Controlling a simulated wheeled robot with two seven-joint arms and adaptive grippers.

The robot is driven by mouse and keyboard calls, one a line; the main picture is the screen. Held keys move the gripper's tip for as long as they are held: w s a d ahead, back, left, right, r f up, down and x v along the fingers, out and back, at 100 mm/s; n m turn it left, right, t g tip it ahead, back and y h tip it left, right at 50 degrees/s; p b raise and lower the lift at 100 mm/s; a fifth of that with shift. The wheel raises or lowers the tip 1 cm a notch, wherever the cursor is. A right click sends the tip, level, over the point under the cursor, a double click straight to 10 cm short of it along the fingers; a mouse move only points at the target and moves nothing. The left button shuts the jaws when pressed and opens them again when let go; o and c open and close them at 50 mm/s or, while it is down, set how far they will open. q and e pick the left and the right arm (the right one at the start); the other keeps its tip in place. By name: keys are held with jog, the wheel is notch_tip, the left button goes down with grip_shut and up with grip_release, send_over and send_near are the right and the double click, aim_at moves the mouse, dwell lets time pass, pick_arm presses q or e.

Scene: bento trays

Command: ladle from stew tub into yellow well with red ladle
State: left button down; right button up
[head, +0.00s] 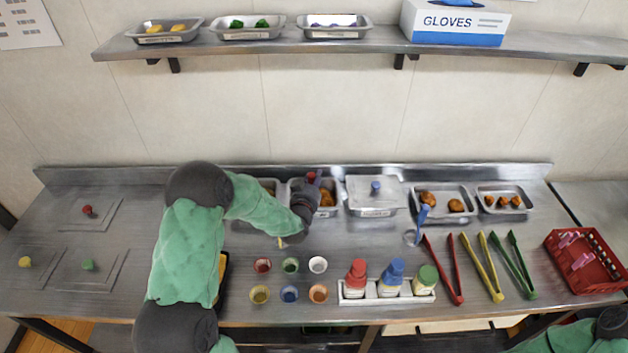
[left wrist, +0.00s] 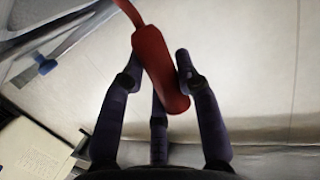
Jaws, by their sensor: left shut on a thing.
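My left gripper (head: 307,192) is over the stew tub (head: 327,212) at the back of the counter and covers part of it. Brown food shows in the tub. The gripper is shut on the handle of the red ladle (head: 312,176). In the left wrist view the red ladle handle (left wrist: 161,70) sits between the dark fingers of the left gripper (left wrist: 158,75). The ladle's bowl is hidden in the head view. A yellow patch (head: 222,266) shows beside my left arm, mostly hidden; I cannot tell if it is the yellow well. My right gripper is out of view.
Several small coloured cups (head: 290,265) stand in front of the tubs. A bottle rack (head: 388,298) and a lidded tub (head: 374,192) are to the right. A blue ladle (head: 422,218), tongs (head: 480,265) and a red basket (head: 578,284) lie further right.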

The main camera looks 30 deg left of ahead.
pick_arm(q)
jog(key=shift+r, duration=0.15)
jog(key=shift+r+p, duration=2.6)
jog(key=shift+r, duration=2.3)
